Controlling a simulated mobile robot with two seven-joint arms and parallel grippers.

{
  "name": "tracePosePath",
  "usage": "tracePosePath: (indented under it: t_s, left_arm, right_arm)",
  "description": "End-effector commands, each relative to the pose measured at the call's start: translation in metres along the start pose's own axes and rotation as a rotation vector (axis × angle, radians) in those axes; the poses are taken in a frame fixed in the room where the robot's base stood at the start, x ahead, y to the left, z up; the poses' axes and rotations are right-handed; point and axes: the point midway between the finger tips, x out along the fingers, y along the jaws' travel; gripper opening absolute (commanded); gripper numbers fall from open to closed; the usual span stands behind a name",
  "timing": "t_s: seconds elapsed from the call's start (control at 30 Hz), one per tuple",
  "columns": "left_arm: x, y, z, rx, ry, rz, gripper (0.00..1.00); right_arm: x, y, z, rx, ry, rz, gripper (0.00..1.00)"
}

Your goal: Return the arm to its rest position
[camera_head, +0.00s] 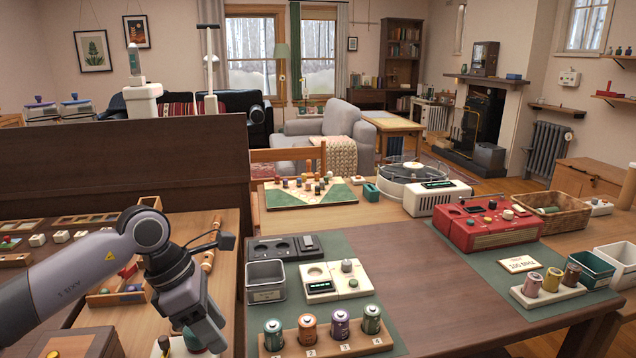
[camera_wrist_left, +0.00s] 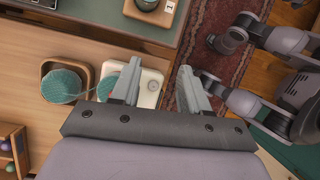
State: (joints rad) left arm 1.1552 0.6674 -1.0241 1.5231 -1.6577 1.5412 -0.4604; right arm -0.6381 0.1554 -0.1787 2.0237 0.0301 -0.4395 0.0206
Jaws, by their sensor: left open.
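My left arm comes in from the left in the head view, and its gripper (camera_head: 203,338) points down over the front of the brown table, left of the battery rack. In the left wrist view the two fingers (camera_wrist_left: 157,78) stand apart with no object held between them. My right gripper is not in view.
A wooden rack with several batteries (camera_head: 325,331) stands right of my gripper, with a grey metal bin (camera_head: 265,280) behind it. A tall brown panel (camera_head: 125,165) rises behind my arm.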

Motion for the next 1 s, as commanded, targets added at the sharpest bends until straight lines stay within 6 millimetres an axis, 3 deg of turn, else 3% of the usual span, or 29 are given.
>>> tracePosePath:
  t_s: [0.03,0.1,0.23,0.4,0.5,0.63,0.77,0.87,1.0]
  left_arm:
    - [0.015,-0.017,0.020,0.003,-0.102,-0.048,0.45]
    - [0.027,-0.038,0.049,-0.010,-0.253,-0.109,0.45]
    - [0.032,-0.079,0.101,-0.087,-0.553,-0.243,0.45]
    - [0.007,-0.115,0.151,-0.287,-0.940,-0.427,0.45]
    - [-0.015,-0.121,0.166,-0.455,-1.148,-0.531,0.45]
    - [-0.044,-0.112,0.168,-0.722,-1.393,-0.654,0.45]
    - [-0.062,-0.090,0.150,-1.040,-1.598,-0.756,0.45]
    - [-0.065,-0.069,0.124,-1.317,-1.724,-0.814,0.45]
    - [-0.050,-0.044,0.072,-1.745,-1.846,-0.854,0.45]
  right_arm:
    - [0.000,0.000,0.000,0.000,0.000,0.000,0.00]
    - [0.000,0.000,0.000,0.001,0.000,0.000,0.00]
    - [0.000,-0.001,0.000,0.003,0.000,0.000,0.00]
    - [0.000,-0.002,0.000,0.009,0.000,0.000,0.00]
    - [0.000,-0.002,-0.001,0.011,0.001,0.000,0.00]
    - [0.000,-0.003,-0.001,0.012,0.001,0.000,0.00]
    - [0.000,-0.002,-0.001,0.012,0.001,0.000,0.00]
    - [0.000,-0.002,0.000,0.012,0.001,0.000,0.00]
    - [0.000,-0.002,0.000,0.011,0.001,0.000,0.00]
